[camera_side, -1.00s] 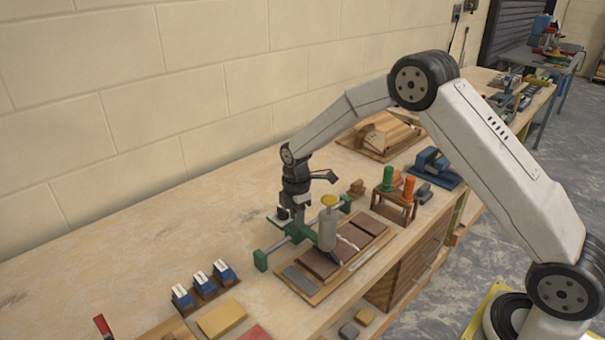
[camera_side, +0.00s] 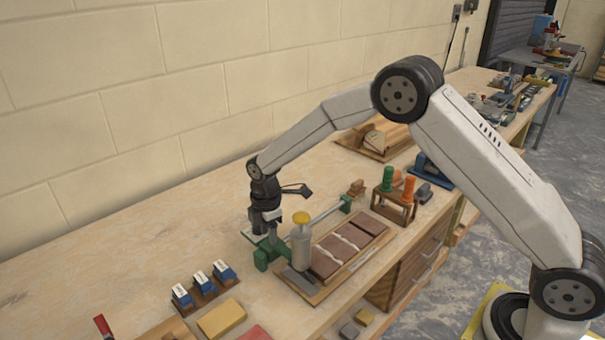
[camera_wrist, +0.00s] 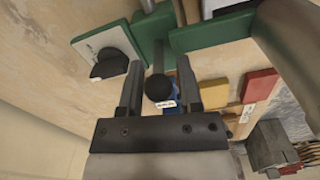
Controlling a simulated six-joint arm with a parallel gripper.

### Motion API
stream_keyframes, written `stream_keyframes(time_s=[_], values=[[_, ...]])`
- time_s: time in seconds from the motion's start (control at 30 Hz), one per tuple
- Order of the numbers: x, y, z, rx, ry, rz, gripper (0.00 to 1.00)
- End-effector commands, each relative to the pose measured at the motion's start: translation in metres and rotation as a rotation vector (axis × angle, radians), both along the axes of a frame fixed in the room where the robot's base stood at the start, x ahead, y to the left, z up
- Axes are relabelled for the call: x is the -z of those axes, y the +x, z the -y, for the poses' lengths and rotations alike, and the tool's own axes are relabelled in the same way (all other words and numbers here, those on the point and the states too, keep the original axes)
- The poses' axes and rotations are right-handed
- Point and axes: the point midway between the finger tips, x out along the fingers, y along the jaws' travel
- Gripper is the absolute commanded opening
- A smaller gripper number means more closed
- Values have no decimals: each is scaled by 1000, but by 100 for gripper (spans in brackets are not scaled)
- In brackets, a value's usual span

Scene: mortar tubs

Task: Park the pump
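The pump (camera_side: 301,252), a pale upright cylinder with a yellow top (camera_side: 301,218), stands beside the near-left end of the rail (camera_side: 325,214). It is over or beside the grey pad (camera_side: 297,279) at the board's near end; its foot's contact is unclear. Its green carriage (camera_side: 277,245) is close to the rail's near green end bracket (camera_side: 262,258). My gripper (camera_side: 265,226) is low behind the carriage. In the wrist view my gripper's fingers (camera_wrist: 160,64) stand apart on either side of a black ball knob (camera_wrist: 158,88), with narrow gaps visible. Green parts (camera_wrist: 210,33) lie beyond the fingertips.
Brown slabs with white beads (camera_side: 345,243) lie on the board right of the pump. Blue-and-white blocks (camera_side: 203,285) stand in a rack at front left, near a yellow block (camera_side: 222,319). A wooden stand (camera_side: 395,207) holds green and orange pieces. The bench near the wall is clear.

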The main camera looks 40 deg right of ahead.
Motion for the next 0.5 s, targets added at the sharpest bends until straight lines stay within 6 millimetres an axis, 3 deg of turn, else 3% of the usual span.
stream_keyframes(time_s=[0.27,0.5], values=[[-2,-1,2,1,-2,-2,44],[-22,0,2,1,-2,0,44]])
